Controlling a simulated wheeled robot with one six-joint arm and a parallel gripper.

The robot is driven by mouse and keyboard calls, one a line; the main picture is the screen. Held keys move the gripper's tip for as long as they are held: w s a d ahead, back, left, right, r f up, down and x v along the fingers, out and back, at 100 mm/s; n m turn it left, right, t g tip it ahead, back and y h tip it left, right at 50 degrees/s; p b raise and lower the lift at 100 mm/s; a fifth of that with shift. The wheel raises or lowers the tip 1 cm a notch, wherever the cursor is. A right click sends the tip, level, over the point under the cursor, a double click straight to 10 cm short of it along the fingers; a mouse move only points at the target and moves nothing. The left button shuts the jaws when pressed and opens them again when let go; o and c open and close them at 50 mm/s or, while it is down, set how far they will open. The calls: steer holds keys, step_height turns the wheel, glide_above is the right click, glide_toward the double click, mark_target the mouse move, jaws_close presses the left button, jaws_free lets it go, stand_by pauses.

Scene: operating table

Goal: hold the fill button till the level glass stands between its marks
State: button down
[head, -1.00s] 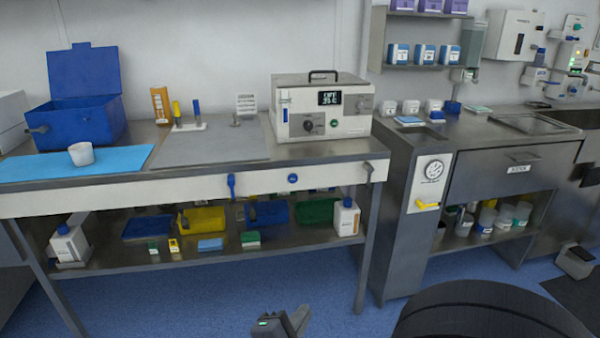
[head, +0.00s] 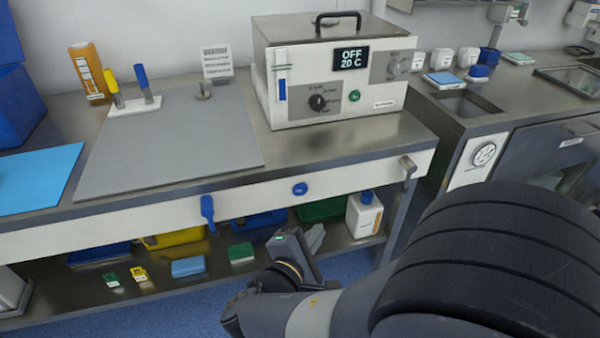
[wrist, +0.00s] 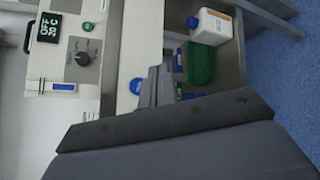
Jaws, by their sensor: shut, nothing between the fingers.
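The white bath unit (head: 338,110) stands on the worktop. The level glass also shows in the wrist view (wrist: 64,87). A green button (head: 354,95) sits on the unit's front. A round blue button (head: 300,189) is on the bench's front rail, below the unit. None shows a readable fill label. My gripper (head: 316,233) is shut and empty, low in front of the rail; in the wrist view its fingertips (wrist: 156,72) appear beside the blue button (wrist: 136,87).
A blue lever (head: 207,212) hangs from the rail left of the blue button, and a grey latch (head: 407,166) sits at its right end. A white bottle (head: 364,213) and bins fill the shelf below. A dark dial (head: 317,102) and display reading OFF 20 C are on the unit.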

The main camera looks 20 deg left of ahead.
steer(key=shift+w, duration=0.1)
stand_by(0.4)
glide_toward(307, 191)
steer(key=w+d+f, duration=0.1)
steer(key=w+d, duration=0.2)
steer(key=shift+w+a+f, duration=0.15)
steer(key=shift+w+a, duration=0.3)
steer(key=shift+w, duration=0.3)
stand_by(1.5)
steer(key=shift+w+a, duration=0.2)
steer(key=shift+w, duration=0.15)
steer(key=shift+w+a, duration=0.2)
steer(key=shift+w, duration=0.1)
stand_by(4.0)
